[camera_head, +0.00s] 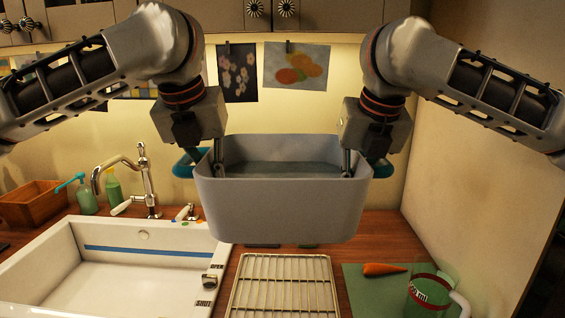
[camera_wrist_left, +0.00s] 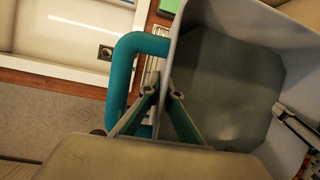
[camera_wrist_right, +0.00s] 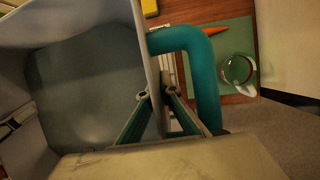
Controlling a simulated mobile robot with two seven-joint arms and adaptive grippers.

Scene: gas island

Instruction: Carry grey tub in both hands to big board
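My left gripper (camera_wrist_left: 162,95) has one finger inside the tub and one outside, closed on the left wall. My right gripper (camera_wrist_right: 157,95) grips the right wall the same way. The tub's inside also shows in both wrist views. I cannot tell which surface is the big board; a green board (camera_head: 356,294) lies at the right.
A wire rack (camera_head: 282,285) lies on the counter below the tub. A white sink (camera_head: 130,250) with a tap (camera_head: 142,180) is at the left. A carrot (camera_head: 384,269) and a glass jug (camera_head: 428,296) are on the green board. A wall stands at the right.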

